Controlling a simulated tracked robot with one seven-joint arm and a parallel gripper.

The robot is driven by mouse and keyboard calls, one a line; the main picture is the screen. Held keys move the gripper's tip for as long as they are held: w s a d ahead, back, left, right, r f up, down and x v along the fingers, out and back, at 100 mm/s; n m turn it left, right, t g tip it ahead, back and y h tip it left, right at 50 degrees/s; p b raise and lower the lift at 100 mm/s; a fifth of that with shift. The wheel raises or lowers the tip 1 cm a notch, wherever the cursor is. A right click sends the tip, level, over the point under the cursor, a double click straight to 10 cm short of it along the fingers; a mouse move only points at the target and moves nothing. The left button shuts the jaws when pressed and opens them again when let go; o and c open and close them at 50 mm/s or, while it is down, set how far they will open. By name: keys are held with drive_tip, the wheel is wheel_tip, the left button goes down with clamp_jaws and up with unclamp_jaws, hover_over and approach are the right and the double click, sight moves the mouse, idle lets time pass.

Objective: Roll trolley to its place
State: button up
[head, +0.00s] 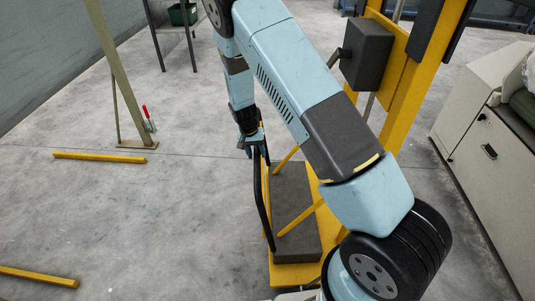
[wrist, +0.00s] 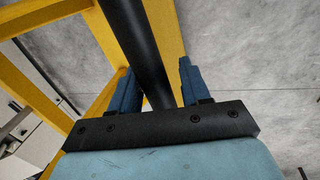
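The trolley has a yellow base and frame with a dark grey deck (head: 297,205) and a black tubular handle (head: 261,205) along its left side. It stands at the centre of the head view, partly hidden by my arm. My gripper (head: 252,150) is at the upper part of this handle. In the wrist view the black handle (wrist: 145,50) runs between the two blue fingers of my gripper (wrist: 158,85), which sit close on either side of it. The fingers look shut on the handle. Yellow trolley bars show behind it.
Yellow floor bars lie left (head: 100,157) and lower left (head: 38,276), with bare concrete between. A leaning post with a footplate (head: 137,144) stands at upper left. A yellow upright with a dark box (head: 366,55) rises behind my arm. A pale cabinet (head: 490,150) stands right.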

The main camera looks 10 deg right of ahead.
drive_tip(key=o, duration=0.5)
drive_tip(key=shift+c, duration=0.2)
drive_tip(key=shift+d, duration=0.1)
drive_tip(key=shift+w+r, duration=0.1)
drive_tip(key=shift+r, duration=0.05)
drive_tip(key=r, duration=0.3)
drive_tip(key=a+r, duration=0.1)
drive_tip(key=r, duration=0.2)
drive_tip(key=shift+a, duration=0.1)
drive_tip(key=shift+w+a+r, duration=0.15)
drive_tip(key=shift+r, duration=0.6)
